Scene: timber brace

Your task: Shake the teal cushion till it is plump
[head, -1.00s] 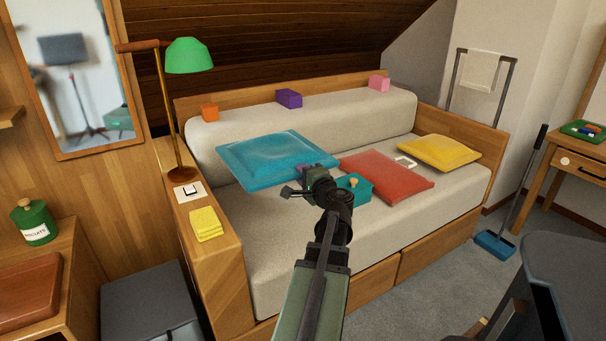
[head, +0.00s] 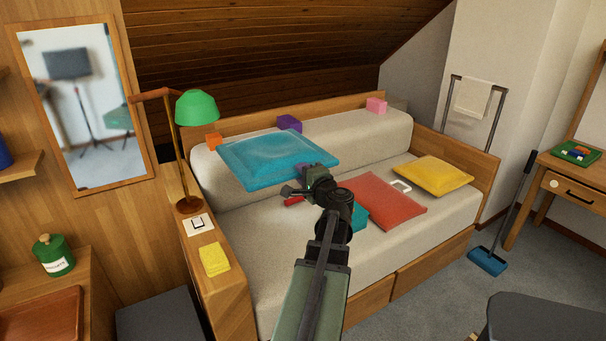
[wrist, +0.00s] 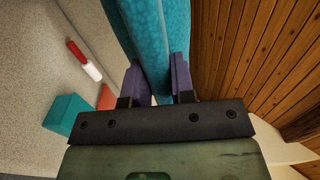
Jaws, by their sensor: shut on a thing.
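The teal cushion (head: 278,158) is held up in front of the sofa's backrest, roughly flat and slightly tilted in the head view. It looks puffed in the middle with flatter edges. My gripper (head: 300,188) has hold of its near right edge. In the wrist view, the cushion (wrist: 152,40) runs up between the two purple fingers of my gripper (wrist: 156,82), which are shut on it. The cushion appears clear of the seat.
A red cushion (head: 378,205) and a yellow cushion (head: 432,175) lie on the seat. A teal box (head: 361,216) is partly behind my arm. A red-and-white object (wrist: 84,60) lies on the seat. A green lamp (head: 197,107) stands left; blocks, including a purple one (head: 289,123), sit on the backrest.

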